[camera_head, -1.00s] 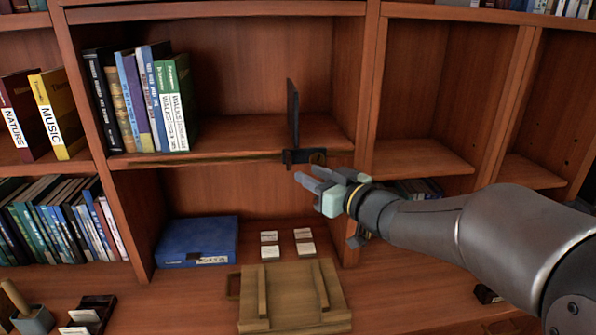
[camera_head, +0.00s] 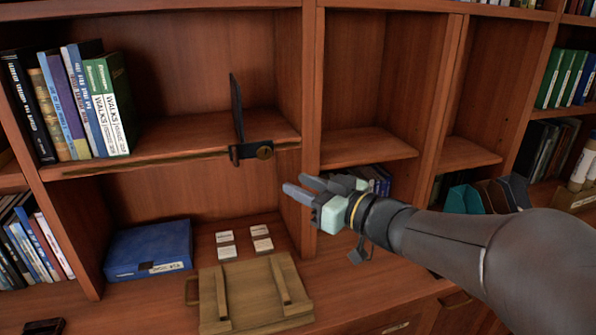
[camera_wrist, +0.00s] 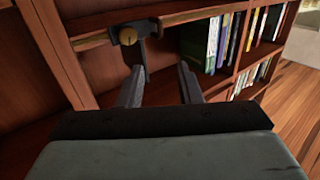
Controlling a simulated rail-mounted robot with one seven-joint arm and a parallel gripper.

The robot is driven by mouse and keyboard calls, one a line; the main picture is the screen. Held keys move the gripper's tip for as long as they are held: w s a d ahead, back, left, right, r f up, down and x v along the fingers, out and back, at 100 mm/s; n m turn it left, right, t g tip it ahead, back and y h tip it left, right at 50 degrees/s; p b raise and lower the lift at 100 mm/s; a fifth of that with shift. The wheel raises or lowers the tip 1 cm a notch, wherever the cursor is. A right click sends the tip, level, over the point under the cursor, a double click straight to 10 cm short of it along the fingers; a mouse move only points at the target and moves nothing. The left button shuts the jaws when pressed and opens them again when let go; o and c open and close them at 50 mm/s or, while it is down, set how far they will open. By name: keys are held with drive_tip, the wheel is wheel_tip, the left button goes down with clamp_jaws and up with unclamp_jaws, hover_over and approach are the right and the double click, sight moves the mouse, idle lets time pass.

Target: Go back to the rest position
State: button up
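My gripper (camera_head: 296,186) is in front of the shelving, right of and below a dark bookend. In the wrist view the two fingers (camera_wrist: 160,86) stand apart with nothing between them, so it is open and empty. The fingers do not appear to touch the bookend or shelf.
Several books (camera_head: 85,105) stand at the left of the upper shelf (camera_head: 200,138). Below are a blue box (camera_head: 150,248), small white-topped blocks (camera_head: 243,242) and a wooden crate lid (camera_head: 252,297). A vertical divider (camera_head: 312,100) is close beside my gripper. Empty cubbies lie to the right.

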drive_tip(key=d+f+m+h, duration=0.8)
drive_tip(key=d+f+h, duration=0.2)
drive_tip(key=d+h, duration=0.25)
drive_tip(key=s+f+g, duration=0.3)
drive_tip(key=s+f, duration=0.1)
drive_tip(key=s, duration=0.3)
drive_tip(key=s+f+m+g, duration=0.1)
drive_tip(key=s+f+g, duration=0.3)
drive_tip(key=s, duration=0.3)
drive_tip(key=s+a+f+g, duration=0.1)
drive_tip(key=s+f+g, duration=0.3)
drive_tip(key=s, duration=0.4)
drive_tip(key=shift+m+h, duration=0.3)
drive_tip(key=shift+h, duration=0.15)
drive_tip(key=shift+a, duration=0.1)
